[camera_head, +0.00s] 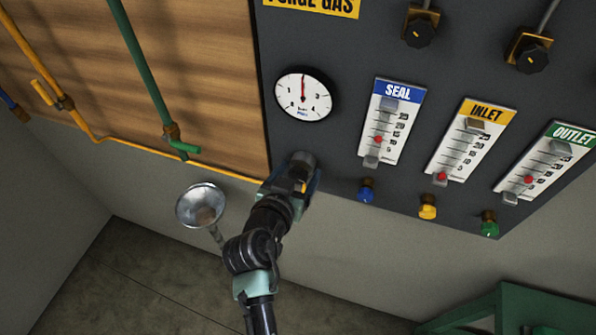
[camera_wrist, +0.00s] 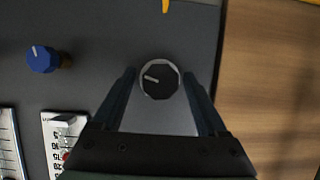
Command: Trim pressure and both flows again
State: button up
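A black knob (camera_head: 303,160) with a white pointer line sits on the dark panel below the round pressure gauge (camera_head: 304,95), whose red needle points straight up. In the wrist view the knob (camera_wrist: 159,79) lies between the fingertips of my gripper (camera_wrist: 158,78), with a gap on each side. My gripper (camera_head: 297,176) is open at the knob. The SEAL (camera_head: 391,122), INLET (camera_head: 469,140) and OUTLET (camera_head: 546,163) flow meters each show a red ball low in the scale. Below them are a blue knob (camera_head: 366,190), a yellow knob (camera_head: 427,207) and a green knob (camera_head: 489,225).
Yellow pipe (camera_head: 150,147) and green pipe (camera_head: 140,55) run along the wooden wall (camera_head: 190,60). A green table (camera_head: 520,305) stands at the lower right. Two dark valve knobs are at the panel's upper right.

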grip_shut()
jog(key=shift+f+b, duration=0.1)
jog(key=shift+b, duration=0.2)
jog(key=shift+a+f+n+g+h+b, duration=0.1)
jog(key=shift+n+g+h+b, duration=0.2)
jog(key=shift+n+h+b, duration=0.65)
jog(key=n+h+b, duration=0.2)
jog(key=n+b, duration=0.1)
jog(key=n, duration=0.1)
jog(key=shift+o, duration=0.9)
grip_release()
